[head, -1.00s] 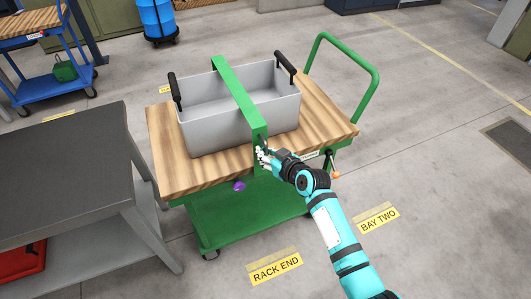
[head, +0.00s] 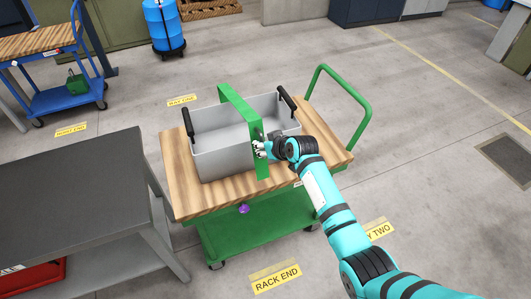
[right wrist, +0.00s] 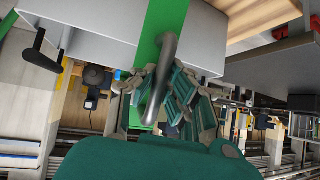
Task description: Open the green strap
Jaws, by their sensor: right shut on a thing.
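The green strap (head: 238,108) is a stiff band crossing over a grey bin (head: 222,165) with black handles. The bin stands on the wooden top (head: 215,200) of a green cart. The strap's near leg hangs down in front of the bin, its lower end just above the cart's front edge. My right gripper (head: 262,148) is at this near leg. In the right wrist view, its fingers (right wrist: 160,85) are closed around a curved grey metal handle (right wrist: 168,50) in front of the strap (right wrist: 158,25). The strap's far end is hidden behind the bin. My left gripper is out of view.
A purple knob (head: 243,208) sits below the cart top's front edge. A green push rail (head: 368,100) rises at the cart's right. A dark-topped table (head: 70,190) stands close at the left. Open floor (head: 430,130) lies to the right.

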